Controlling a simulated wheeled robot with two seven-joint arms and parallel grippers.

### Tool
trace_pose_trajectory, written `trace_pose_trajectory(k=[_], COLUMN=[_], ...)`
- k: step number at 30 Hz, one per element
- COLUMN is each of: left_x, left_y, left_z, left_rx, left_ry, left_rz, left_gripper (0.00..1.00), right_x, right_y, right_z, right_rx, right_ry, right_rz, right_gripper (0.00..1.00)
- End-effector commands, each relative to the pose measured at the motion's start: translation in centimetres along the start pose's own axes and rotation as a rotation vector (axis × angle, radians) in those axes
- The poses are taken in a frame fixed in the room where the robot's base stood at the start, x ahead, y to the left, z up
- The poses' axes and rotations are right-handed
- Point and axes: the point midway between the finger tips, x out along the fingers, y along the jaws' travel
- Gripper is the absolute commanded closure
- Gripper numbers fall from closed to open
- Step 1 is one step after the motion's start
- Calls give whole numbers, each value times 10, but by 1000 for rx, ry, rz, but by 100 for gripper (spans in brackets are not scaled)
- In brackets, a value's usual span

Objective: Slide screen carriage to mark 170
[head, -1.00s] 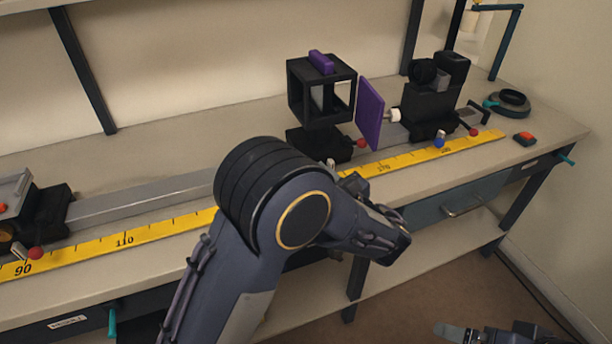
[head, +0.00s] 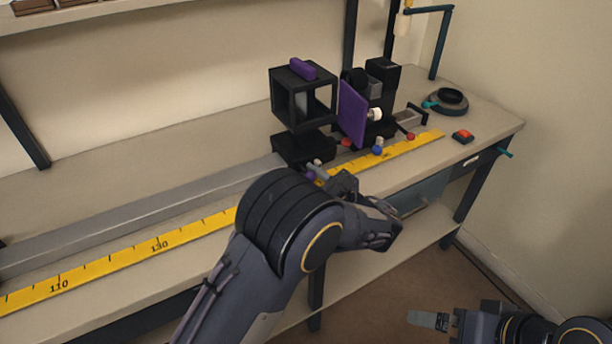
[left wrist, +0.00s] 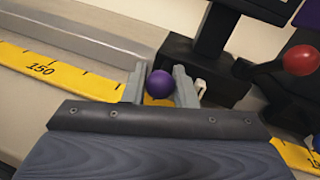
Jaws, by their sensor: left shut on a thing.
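The screen carriage, a black block with an open black frame (head: 303,97) and a purple top bar, sits on the grey rail (head: 140,215). A purple panel (head: 353,112) stands just right of it. My left gripper (left wrist: 160,88) is shut on the carriage's purple ball knob (left wrist: 159,84), in front of the black base; the knob also shows in the head view (head: 310,174). The yellow scale (head: 160,246) runs along the front of the rail. The wrist view shows 150 left of the fingers; mark 170 is hidden. My right gripper (head: 428,319) is low at right, its opening unclear.
Another black carriage (head: 382,85) with red and blue knobs stands close to the right of the panel. A black ring (head: 447,100) and a red-topped button (head: 463,136) lie at the table's right end. The rail left of the frame is clear.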

Motion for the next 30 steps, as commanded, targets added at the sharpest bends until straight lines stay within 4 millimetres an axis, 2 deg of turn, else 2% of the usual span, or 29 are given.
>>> trace_pose_trajectory(k=[12,13,17,26,30], left_x=[-1,-1,-1,-2,-17], left_y=[-1,-1,0,-1,-2], left_z=[-1,-1,-1,0,0], left_rx=[1,1,0,0,0], left_ry=[2,2,1,1,1], left_rz=[0,0,0,0,-4], left_gripper=[100,71,54,54,54], right_x=[0,0,0,0,-1], right_y=[0,0,0,0,0], right_z=[0,0,0,0,0], right_rx=[0,0,0,0,0], right_ry=[0,0,0,0,0], right_rz=[0,0,0,0,0], right_gripper=[0,0,0,0,0])
